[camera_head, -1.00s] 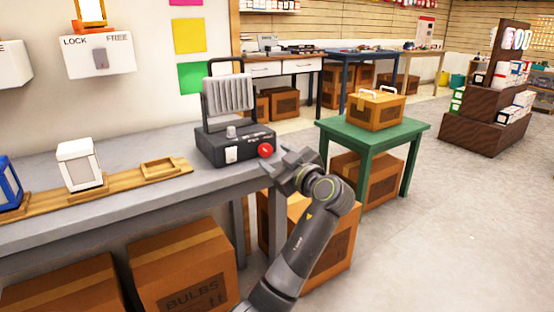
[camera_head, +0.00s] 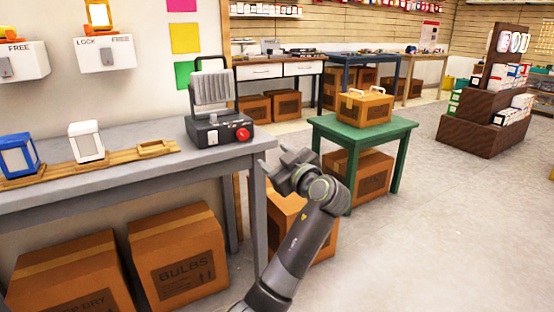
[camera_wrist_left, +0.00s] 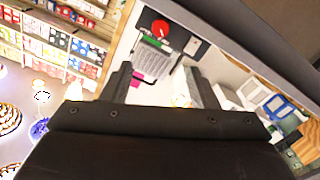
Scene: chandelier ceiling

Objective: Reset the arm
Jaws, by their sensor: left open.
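My left gripper (camera_head: 286,166) is open and empty in the head view, in front of the right end of the grey workbench (camera_head: 120,185). My arm rises to it from the bottom of the picture. The left wrist view shows its two fingers (camera_wrist_left: 160,88) apart with nothing between them in their grip. Past the fingers, that view shows the dark device with a red button (camera_wrist_left: 161,26). In the head view this device (camera_head: 216,132) stands on the bench, left of the gripper and apart from it. My right gripper does not show.
A green table (camera_head: 375,128) carrying a cardboard box (camera_head: 365,108) stands right of the gripper. Boxes (camera_head: 180,250) sit under the bench. A white lantern (camera_head: 86,142) and a blue one (camera_head: 18,155) stand on the bench. The floor at right (camera_head: 450,220) is clear.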

